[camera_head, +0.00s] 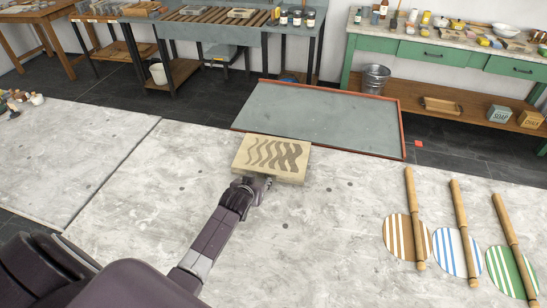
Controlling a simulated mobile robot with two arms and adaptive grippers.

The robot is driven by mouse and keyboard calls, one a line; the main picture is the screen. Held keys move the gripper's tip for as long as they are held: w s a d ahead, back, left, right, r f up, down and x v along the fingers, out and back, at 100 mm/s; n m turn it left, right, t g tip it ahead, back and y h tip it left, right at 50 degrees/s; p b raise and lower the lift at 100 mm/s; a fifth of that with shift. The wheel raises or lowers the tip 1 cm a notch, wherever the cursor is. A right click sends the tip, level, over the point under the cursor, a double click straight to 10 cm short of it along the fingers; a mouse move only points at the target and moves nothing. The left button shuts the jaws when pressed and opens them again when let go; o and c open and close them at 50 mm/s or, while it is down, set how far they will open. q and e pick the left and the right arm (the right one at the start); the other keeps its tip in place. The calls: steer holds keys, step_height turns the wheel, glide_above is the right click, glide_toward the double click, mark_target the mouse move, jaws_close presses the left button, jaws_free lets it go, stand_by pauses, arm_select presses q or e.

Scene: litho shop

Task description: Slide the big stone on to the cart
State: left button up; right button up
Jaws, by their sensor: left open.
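The big stone (270,157) is a thick, cream-coloured slab with dark wavy bands on its top. It lies flat on the pale, mottled table (330,225) near the far edge. The cart (320,118) has a flat grey-green top with a red-brown rim and stands just beyond that edge. My left gripper (257,186) is open at the stone's near side, low over the table. It looks close against the stone's front face, but I cannot tell if it touches. Its fingertips are partly hidden. My right gripper is out of view.
Several striped round discs, the brown one (400,238) among them, lie at the right with wooden rollers (414,215) across them. A metal bucket (375,79) stands beyond the cart by a green bench (440,55). The table between stone and discs is clear.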

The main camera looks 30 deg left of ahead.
mark_target(264, 165)
arm_select(q)
steer(key=shift+w+a+r+b, duration=0.1)
steer(key=shift+w+b, duration=0.1)
steer(key=shift+w, duration=0.25)
steer(key=shift+w+a+r+b, duration=0.1)
steer(key=shift+w+b, duration=0.1)
steer(key=shift+w, duration=0.2)
steer(key=shift+w+a+b, duration=0.15)
steer(key=shift+w+b, duration=0.1)
steer(key=shift+w, duration=0.3)
steer(key=shift+w+a+b, duration=0.15)
steer(key=shift+w+b, duration=0.05)
steer(key=shift+w, duration=0.3)
steer(key=shift+w+a+r+b, duration=0.15)
steer(key=shift+w+b, duration=0.2)
steer(key=shift+w, duration=0.2)
steer(key=shift+w+a+b, duration=0.1)
steer(key=shift+w+b, duration=0.2)
steer(key=shift+w, duration=0.25)
steer(key=shift+w+a, duration=0.1)
steer(key=shift+w, duration=0.55)
